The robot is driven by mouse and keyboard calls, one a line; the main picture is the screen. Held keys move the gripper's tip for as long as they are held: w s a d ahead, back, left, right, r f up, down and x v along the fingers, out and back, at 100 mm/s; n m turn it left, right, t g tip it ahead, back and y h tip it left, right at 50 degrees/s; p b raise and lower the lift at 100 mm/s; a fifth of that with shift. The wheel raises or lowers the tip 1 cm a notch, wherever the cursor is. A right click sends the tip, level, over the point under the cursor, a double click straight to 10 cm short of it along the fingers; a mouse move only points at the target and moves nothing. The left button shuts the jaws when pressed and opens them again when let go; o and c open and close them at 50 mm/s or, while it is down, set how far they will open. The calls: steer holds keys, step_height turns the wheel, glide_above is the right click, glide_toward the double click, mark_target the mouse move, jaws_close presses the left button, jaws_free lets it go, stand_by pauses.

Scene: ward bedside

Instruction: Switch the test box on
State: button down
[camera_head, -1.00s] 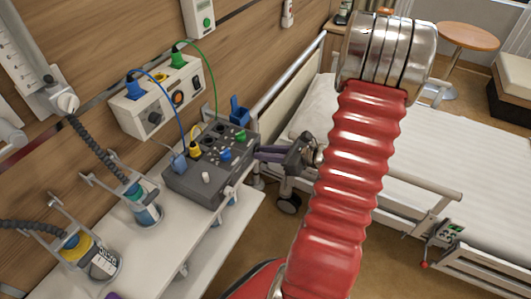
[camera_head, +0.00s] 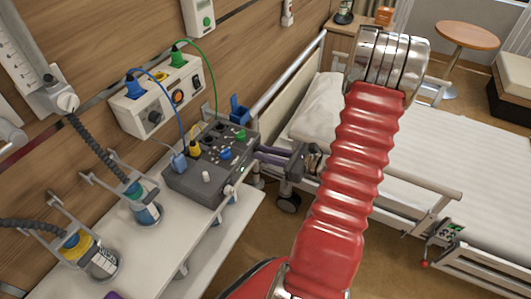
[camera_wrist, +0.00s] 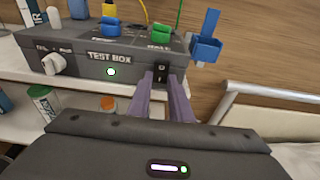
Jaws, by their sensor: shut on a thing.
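The test box (camera_head: 190,187) is a dark grey box with knobs and sockets on a white shelf, and its front shows in the wrist view (camera_wrist: 95,46). A green light (camera_wrist: 111,71) glows under its label. A black rocker switch (camera_wrist: 161,72) sits at the front's right end. My gripper (camera_wrist: 164,80) has purple fingers whose tips are at this switch, one on each side, with a narrow gap between them. It is shut on the switch; the exact contact is partly hidden. In the head view my gripper (camera_head: 256,154) reaches the box's right side from the bed side.
A blue holder (camera_wrist: 207,48) is close to the right of my fingers. Blue and green leads run from the box to a white wall unit (camera_head: 150,110). The bed (camera_head: 450,155) and its rail stand on the right. Bottles (camera_wrist: 42,100) are below the shelf.

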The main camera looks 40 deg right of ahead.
steer(key=shift+f+t, duration=0.1)
steer(key=shift+t, duration=0.2)
steer(key=c, duration=1.6)
jaws_free()
steer(key=v, duration=1.4)
steer(key=shift+w+d+f, duration=0.1)
steer(key=shift+f, duration=0.1)
